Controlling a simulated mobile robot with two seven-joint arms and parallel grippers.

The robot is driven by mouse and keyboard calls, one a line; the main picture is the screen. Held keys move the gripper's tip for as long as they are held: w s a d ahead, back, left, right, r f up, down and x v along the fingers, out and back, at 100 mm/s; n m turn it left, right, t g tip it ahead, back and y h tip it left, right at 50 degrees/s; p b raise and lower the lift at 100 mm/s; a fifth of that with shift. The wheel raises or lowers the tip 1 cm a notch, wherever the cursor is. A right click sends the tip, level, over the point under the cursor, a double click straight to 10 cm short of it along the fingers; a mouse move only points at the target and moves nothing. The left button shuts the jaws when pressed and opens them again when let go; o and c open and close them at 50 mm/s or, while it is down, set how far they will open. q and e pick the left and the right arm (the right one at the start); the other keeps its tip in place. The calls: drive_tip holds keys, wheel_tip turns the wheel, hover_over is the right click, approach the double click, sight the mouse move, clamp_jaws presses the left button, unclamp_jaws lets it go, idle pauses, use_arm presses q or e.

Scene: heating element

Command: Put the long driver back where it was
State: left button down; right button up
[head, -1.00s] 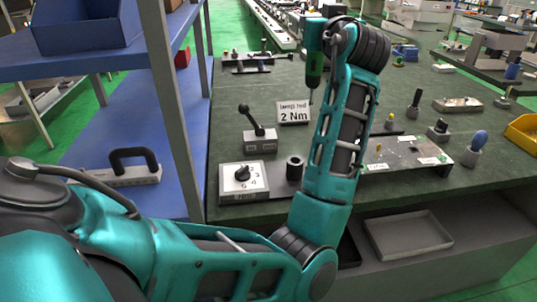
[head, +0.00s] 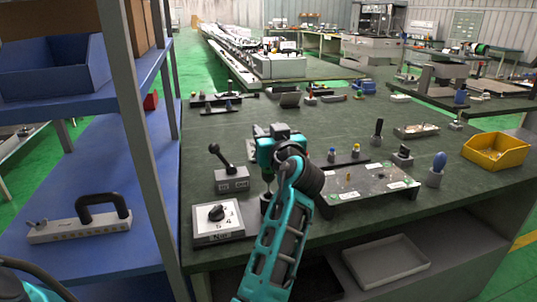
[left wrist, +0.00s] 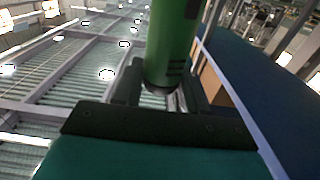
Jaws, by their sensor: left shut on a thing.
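The long driver shows in the left wrist view as a green cylinder (left wrist: 172,45) between my left gripper's fingers (left wrist: 170,95). My left gripper is shut on the driver.
A lever box (head: 232,180) stands close left of the gripper. A metal plate with parts (head: 370,180) lies to the right, with several small tools around it. A shelf post (head: 128,130) rises at the left.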

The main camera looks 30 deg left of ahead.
use_arm(q)
drive_tip(key=shift+f, duration=2.25)
drive_tip(key=shift+f+b, duration=0.3)
drive_tip(key=shift+b, duration=0.35)
drive_tip(key=c, duration=0.6)
unclamp_jaws()
drive_tip(key=shift+r, duration=0.1)
